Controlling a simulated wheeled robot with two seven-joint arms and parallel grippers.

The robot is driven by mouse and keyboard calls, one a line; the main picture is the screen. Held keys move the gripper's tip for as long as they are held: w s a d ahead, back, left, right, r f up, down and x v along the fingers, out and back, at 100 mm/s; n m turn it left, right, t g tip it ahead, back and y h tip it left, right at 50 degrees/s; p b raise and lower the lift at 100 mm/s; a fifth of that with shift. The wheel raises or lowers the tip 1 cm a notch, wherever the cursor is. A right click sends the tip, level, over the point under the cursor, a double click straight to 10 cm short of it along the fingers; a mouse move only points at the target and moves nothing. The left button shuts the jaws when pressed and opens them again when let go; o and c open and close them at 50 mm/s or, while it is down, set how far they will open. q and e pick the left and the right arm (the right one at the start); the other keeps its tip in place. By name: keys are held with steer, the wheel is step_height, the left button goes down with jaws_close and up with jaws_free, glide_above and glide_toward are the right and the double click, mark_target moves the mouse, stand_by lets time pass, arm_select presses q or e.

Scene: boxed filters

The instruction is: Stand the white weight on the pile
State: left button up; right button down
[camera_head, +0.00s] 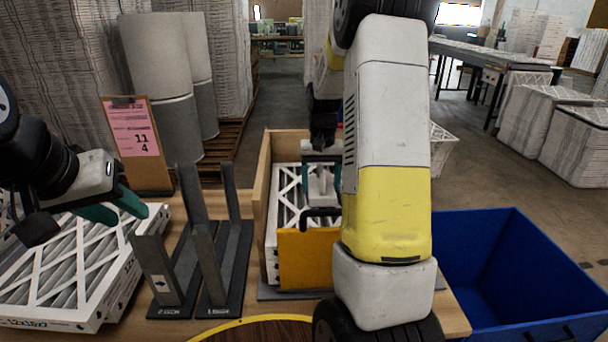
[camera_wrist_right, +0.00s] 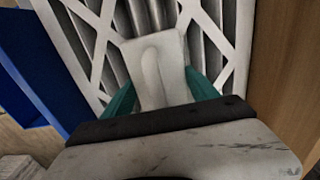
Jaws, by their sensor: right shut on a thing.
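The white weight (camera_wrist_right: 158,70) is a pale block between the teal fingers of my right gripper (camera_wrist_right: 160,97), which is shut on it. In the head view the weight (camera_head: 321,184) is partly hidden by my right arm. It is over the pile of filters (camera_head: 286,190), white-latticed and pleated, in a wooden-sided bay. I cannot tell whether the weight touches the top filter. My left gripper (camera_head: 117,207) has its teal fingers apart and empty, above another stack of white-framed filters (camera_head: 70,268) at the left.
A yellow panel with a black handle (camera_head: 308,262) stands in front of the pile. A dark slotted stand (camera_head: 205,275) with upright posts is left of it. A blue bin (camera_head: 480,250) is at the right. A clipboard sign (camera_head: 135,135) stands behind the table.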

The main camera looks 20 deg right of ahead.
mark_target(321, 169)
steer(key=shift+c, duration=1.1)
jaws_free()
steer(key=shift+f, duration=0.1)
step_height(321, 169, up, 11)
steer(key=shift+r, duration=0.1)
steer(key=shift+s+a+r, duration=0.1)
steer(key=shift+s+r, duration=0.05)
steer(key=shift+r, duration=0.5)
steer(key=s+a+r+n+t, duration=0.1)
steer(key=s+a+t, duration=0.1)
steer(key=s+a, duration=0.2)
steer(key=s+a+r+n+t+y, duration=0.1)
steer(key=s+a, duration=0.3)
steer(key=s, duration=0.7)
steer(key=s+a+r+n+t+y, duration=0.1)
steer(key=s+a+r+t, duration=0.1)
steer(key=s, duration=0.5)
steer(key=a+t, duration=0.1)
steer(key=a, duration=0.1)
steer(key=shift+s+a+r+n, duration=0.3)
steer(key=shift+s+r, duration=0.05)
steer(key=shift+s, duration=0.05)
